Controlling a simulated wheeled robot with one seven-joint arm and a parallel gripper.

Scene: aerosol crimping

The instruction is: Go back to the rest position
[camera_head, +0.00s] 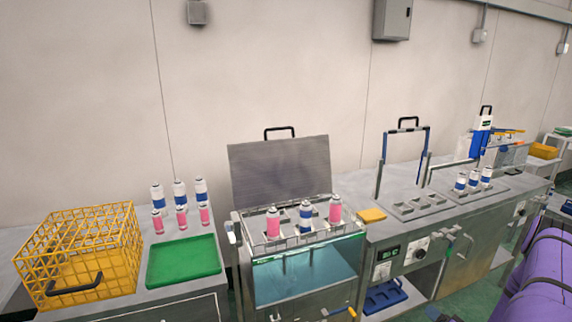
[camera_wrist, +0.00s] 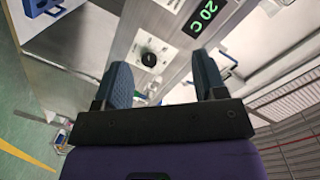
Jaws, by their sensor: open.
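My gripper (camera_wrist: 162,82) shows in the wrist view with its two blue-grey fingers spread apart and nothing between them. It faces the front panel of the bench, with a dial (camera_wrist: 149,60) and a green "20 C" display (camera_wrist: 200,17) beyond the fingers. In the head view the gripper itself is not visible; purple links of my arm fill the lower right edge. Pink and blue-banded cans (camera_head: 305,216) stand in a rack in the open water bath (camera_head: 308,272), whose lid (camera_head: 280,169) is raised.
A yellow wire basket (camera_head: 125,245) and a green tray (camera_head: 184,260) are on the left bench, with several cans (camera_head: 181,216) behind the tray. A yellow sponge-like block (camera_head: 371,215) lies right of the bath. More cans (camera_head: 473,180) stand near a blue-handled device (camera_head: 481,137) at the right.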

